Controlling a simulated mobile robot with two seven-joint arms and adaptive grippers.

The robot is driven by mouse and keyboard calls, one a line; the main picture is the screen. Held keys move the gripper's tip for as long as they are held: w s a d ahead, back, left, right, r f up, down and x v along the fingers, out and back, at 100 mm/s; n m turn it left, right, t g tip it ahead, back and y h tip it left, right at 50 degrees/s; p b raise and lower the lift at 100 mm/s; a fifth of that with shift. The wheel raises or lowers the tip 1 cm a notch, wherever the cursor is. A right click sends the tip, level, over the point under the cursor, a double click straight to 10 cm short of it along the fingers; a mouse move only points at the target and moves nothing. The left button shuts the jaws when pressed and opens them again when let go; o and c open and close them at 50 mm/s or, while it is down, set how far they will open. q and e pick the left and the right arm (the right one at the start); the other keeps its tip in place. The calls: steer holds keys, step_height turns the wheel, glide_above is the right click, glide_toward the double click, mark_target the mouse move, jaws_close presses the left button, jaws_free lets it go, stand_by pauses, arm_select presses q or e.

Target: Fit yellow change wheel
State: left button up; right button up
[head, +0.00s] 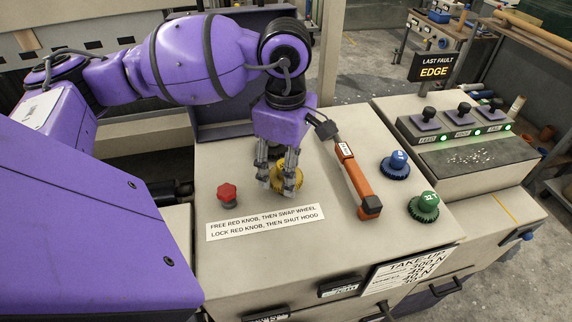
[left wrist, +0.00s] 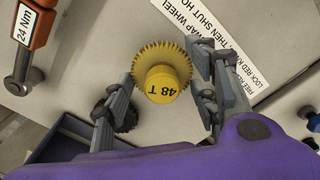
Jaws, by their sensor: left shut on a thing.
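The yellow change wheel (head: 287,184), a toothed wheel with a hub marked 48 T, is on the machine's flat top in the head view. In the left wrist view the yellow wheel (left wrist: 163,72) shows between the fingers. My left gripper (head: 278,180) points down and is shut on it; the fingers partly hide it in the head view. I cannot tell whether the wheel touches the surface. A dark toothed wheel (left wrist: 126,116) is partly hidden behind one finger. The red knob (head: 227,194) stands left of the gripper. My right gripper is not in view.
An orange wrench (head: 357,182) marked 24 Nm lies right of the gripper. A blue wheel (head: 396,165) and a green wheel (head: 424,207) stand farther right. A printed instruction label (head: 264,222) lies in front. The raised control box (head: 460,135) stands at right, under a sign reading EDGE (head: 434,71).

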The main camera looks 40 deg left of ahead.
arm_select(q)
steer(key=shift+f, duration=0.3)
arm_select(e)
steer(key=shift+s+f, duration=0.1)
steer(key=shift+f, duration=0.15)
arm_select(q)
steer(key=shift+f+b, duration=0.3)
steer(key=shift+b, duration=0.05)
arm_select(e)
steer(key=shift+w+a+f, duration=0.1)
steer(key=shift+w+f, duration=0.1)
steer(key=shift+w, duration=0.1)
arm_select(q)
steer(key=shift+f, duration=0.15)
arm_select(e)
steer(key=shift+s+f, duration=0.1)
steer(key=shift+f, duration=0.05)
arm_select(q)
steer(key=shift+f+b, duration=0.3)
steer(key=shift+f, duration=0.05)
steer(key=o, duration=1.4)
steer(key=shift+r, duration=0.1)
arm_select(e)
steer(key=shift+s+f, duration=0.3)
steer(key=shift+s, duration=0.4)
